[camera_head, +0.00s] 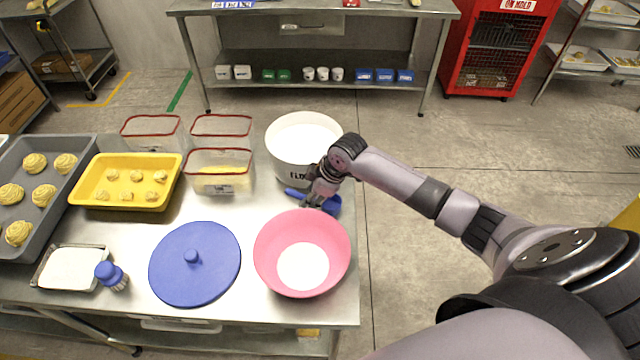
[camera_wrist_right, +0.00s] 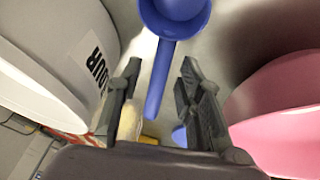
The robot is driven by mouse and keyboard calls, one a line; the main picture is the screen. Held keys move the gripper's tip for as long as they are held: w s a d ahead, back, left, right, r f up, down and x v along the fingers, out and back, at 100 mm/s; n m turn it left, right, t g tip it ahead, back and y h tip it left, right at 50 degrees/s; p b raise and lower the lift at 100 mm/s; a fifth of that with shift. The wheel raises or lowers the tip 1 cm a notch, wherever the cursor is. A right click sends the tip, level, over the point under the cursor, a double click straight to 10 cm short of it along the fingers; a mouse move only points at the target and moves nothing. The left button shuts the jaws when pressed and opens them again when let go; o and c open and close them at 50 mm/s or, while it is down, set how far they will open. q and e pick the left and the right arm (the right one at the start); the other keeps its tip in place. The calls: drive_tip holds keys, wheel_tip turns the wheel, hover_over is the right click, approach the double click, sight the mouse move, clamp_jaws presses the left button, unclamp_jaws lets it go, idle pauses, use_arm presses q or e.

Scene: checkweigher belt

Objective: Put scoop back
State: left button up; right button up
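The blue scoop (camera_head: 331,205) is on the steel table between the white tub (camera_head: 290,150) and the pink bowl (camera_head: 268,245), partly hidden by my right gripper (camera_head: 310,198). In the right wrist view the scoop's handle (camera_wrist_right: 159,82) runs between the fingers of my right gripper (camera_wrist_right: 160,90), with gaps on both sides. The gripper is open. The white tub (camera_wrist_right: 55,55), with lettering ending in "OUR", is on the left there, and the pink bowl (camera_wrist_right: 285,105) on the right. The tub is uncovered with white contents. My left gripper is not in view.
A blue lid (camera_head: 205,270) with a knob lies left of the pink bowl, which holds white powder. Red-rimmed clear containers (camera_head: 219,158), a yellow tray (camera_head: 90,190) of dough pieces and a blue-handled brush (camera_head: 112,275) are farther left. The table's right edge is close to the scoop.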

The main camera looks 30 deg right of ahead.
drive_tip(key=b+v, duration=0.1)
drive_tip(key=v, duration=0.8)
drive_tip(key=shift+r, duration=0.25)
